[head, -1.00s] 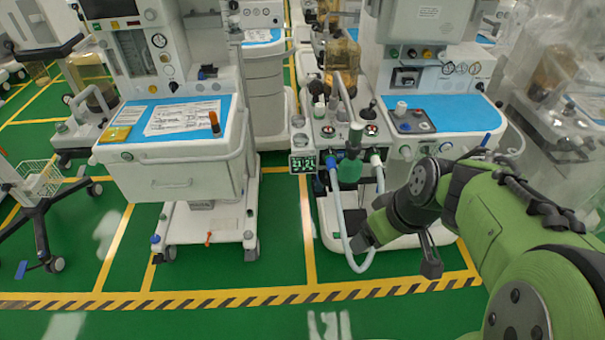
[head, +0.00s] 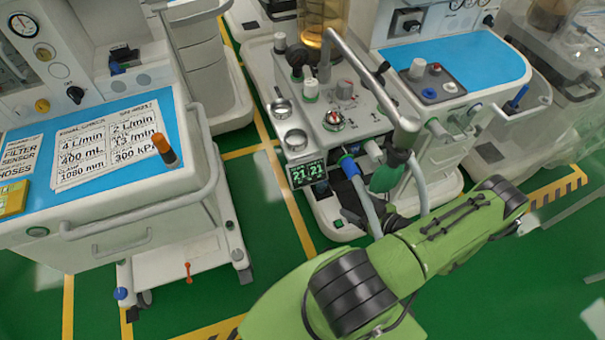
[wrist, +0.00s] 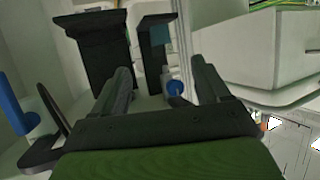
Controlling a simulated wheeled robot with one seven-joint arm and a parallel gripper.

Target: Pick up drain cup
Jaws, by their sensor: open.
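I cannot pick out the drain cup with certainty in either view. The anaesthesia machine (head: 350,105) in the head view has two small round metal-rimmed holders on its left side. A green bag (head: 388,178) and hoses hang at its front. My gripper (wrist: 163,80) is open in the wrist view, its two dark fingers apart and pointing into the lower part of a white cart. Nothing is held between them. A small blue round part (wrist: 175,87) shows beyond the fingers. In the head view, my gripper is low by the machine's front, largely hidden by hoses and my arm.
Dark block-shaped parts (wrist: 103,48) stand beyond the left finger. A white cart panel (wrist: 250,50) is close on the right. A second cart (head: 150,190) with papers and an orange-capped bottle (head: 164,149) stands left. Green floor lies between the carts.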

